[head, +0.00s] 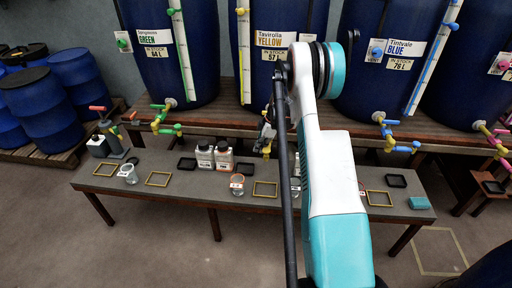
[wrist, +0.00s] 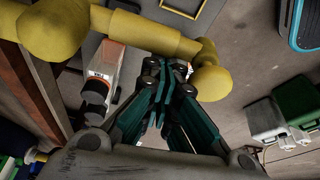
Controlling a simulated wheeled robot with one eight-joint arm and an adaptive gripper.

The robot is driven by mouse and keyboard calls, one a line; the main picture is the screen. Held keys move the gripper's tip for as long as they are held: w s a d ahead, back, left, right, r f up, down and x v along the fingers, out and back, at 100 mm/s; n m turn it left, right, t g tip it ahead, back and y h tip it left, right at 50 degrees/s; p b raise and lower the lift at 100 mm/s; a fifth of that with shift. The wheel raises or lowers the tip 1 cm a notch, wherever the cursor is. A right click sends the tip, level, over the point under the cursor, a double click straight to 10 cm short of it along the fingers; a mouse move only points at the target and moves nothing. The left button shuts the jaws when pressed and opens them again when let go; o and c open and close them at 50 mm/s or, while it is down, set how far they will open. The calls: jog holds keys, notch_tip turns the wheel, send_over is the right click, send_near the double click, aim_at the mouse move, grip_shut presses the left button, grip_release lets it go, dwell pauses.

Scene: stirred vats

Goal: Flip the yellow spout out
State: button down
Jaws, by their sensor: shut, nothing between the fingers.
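The yellow spout (wrist: 150,33) crosses the top of the wrist view as a thick yellow pipe, with a round joint at the left and a rounded end at the right. My gripper (wrist: 164,66) is shut and empty, its teal and black fingers close below the pipe; I cannot tell if they touch it. In the head view the yellow spout (head: 266,150) shows only as a small piece low on the vat marked Tavirolla YELLOW (head: 271,12). My gripper (head: 267,128) is just above it there. My white and teal arm hides much of that vat's lower front.
The GREEN vat (head: 196,75) and BLUE vat (head: 362,85) stand either side, each with its own tap. The low bench (head: 222,208) below holds white bottles (head: 223,156), a glass jar (head: 237,185) and yellow frames (head: 265,190). A bottle (wrist: 108,62) is close left of my fingers.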

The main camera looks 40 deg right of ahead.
jog(key=shift+s+d, duration=0.1)
jog(key=shift+s, duration=0.1)
dwell(0.5)
jog(key=shift+f, duration=0.1)
notch_tip(320, 180, up, 9)
jog(key=p, duration=0.3)
jog(key=shift+w+a, duration=0.35)
jog(key=shift+a, duration=0.1)
